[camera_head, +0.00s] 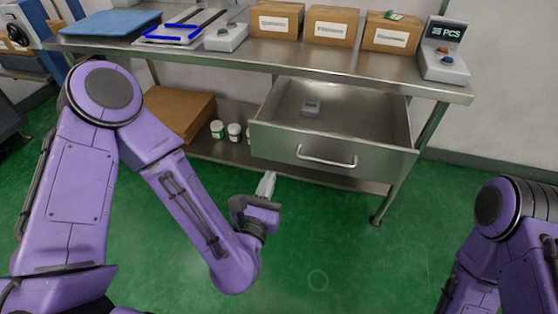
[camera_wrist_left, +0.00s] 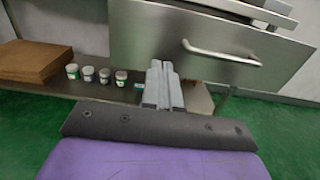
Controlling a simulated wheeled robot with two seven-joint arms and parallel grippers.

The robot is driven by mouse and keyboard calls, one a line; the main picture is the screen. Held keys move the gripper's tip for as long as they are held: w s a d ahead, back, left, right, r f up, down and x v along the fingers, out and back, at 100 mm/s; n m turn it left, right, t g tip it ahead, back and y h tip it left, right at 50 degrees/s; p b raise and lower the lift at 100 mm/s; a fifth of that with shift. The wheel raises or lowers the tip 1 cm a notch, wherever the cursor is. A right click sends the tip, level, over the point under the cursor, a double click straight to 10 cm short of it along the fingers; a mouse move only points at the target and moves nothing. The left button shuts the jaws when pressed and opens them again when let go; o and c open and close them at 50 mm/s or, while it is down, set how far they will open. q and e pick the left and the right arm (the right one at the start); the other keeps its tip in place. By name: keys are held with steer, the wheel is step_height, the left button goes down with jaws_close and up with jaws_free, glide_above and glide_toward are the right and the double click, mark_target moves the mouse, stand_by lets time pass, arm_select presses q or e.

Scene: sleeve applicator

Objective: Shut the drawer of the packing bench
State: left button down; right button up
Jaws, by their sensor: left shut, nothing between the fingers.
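The packing bench (camera_head: 330,70) is a steel table with a drawer (camera_head: 290,139) under its right part. The drawer is pulled out, and its inside shows a small grey item (camera_head: 311,107). A bar handle (camera_head: 326,158) is on its front; the handle also shows in the left wrist view (camera_wrist_left: 222,54). My left gripper (camera_head: 268,178) is shut and empty. In the head view it is below and left of the handle, in front of the drawer's lower edge; no contact with the handle shows. Only part of my right arm shows, at the right; its gripper is out of view.
On the bench top stand cardboard boxes (camera_head: 331,26), a blue mat (camera_head: 112,22), a scale-like device (camera_head: 227,37) and a counter display (camera_head: 443,52). The lower shelf holds brown cardboard (camera_head: 180,117) and several small jars (camera_head: 235,132). The green floor in front is clear.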

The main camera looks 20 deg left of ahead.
mark_target(282, 145)
arm_select(q)
steer(key=w, duration=0.9)
steer(key=shift+w, duration=0.35)
steer(key=shift+p, duration=0.3)
